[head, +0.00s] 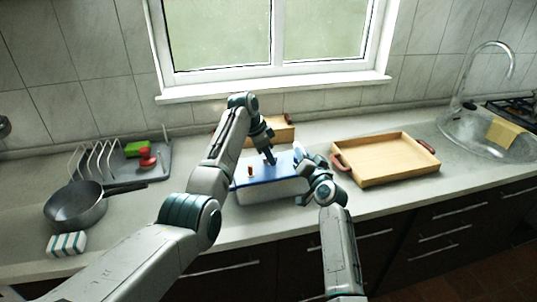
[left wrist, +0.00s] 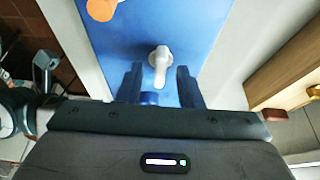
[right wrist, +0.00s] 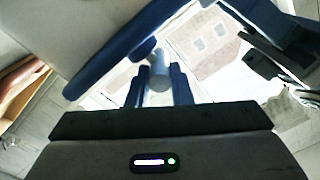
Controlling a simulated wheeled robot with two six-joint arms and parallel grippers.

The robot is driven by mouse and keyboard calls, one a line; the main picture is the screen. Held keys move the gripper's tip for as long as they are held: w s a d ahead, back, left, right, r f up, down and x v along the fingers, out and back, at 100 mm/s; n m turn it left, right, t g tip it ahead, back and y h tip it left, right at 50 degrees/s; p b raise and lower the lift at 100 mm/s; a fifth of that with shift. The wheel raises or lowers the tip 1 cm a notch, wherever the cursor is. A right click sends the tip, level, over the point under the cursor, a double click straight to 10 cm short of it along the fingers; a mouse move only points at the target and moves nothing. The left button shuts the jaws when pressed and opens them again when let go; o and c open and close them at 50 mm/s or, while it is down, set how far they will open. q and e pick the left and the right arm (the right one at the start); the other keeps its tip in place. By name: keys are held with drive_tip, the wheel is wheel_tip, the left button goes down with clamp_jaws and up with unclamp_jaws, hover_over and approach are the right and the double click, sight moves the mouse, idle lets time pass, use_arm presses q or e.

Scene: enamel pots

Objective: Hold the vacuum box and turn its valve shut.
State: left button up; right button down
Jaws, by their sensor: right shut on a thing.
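The vacuum box (head: 280,191) is a pale box with a blue lid (head: 256,176) on the counter. A light grey valve lever (left wrist: 160,62) stands on the lid in the left wrist view. My left gripper (head: 271,160) is above the lid; in the left wrist view its fingers (left wrist: 160,88) are apart, one on each side of the lever's near end. My right gripper (head: 302,167) is at the box's right end. In the right wrist view its fingers (right wrist: 157,88) are shut on a grey grip part (right wrist: 158,72) beside the blue lid edge.
A wooden tray (head: 385,160) with reddish handles stands right of the box. A dark pan (head: 76,208), a sponge (head: 66,244) and a dish rack (head: 97,160) are at left. The sink (head: 480,136) is far right.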

use_arm(q)
clamp_jaws()
idle(0.3)
drive_tip(key=n, duration=0.2)
drive_tip(key=n+t+y, duration=0.1)
drive_tip(key=n, duration=0.1)
drive_tip(key=shift+s+d+n+t, duration=0.1)
drive_tip(key=shift+n+t, duration=0.2)
drive_tip(key=shift+n, duration=0.1)
drive_tip(key=n, duration=0.2)
drive_tip(key=n+t+y, duration=0.1)
drive_tip(key=n, duration=0.1)
drive_tip(key=shift+d+y, duration=0.1)
drive_tip(key=shift+y, duration=0.2)
drive_tip(key=n+y, duration=0.1)
drive_tip(key=n, duration=0.4)
drive_tip(key=shift+d+r+y, duration=0.1)
drive_tip(key=shift+y, duration=0.3)
drive_tip(key=shift+n+y, duration=0.7)
drive_tip(key=shift+n, duration=1.3)
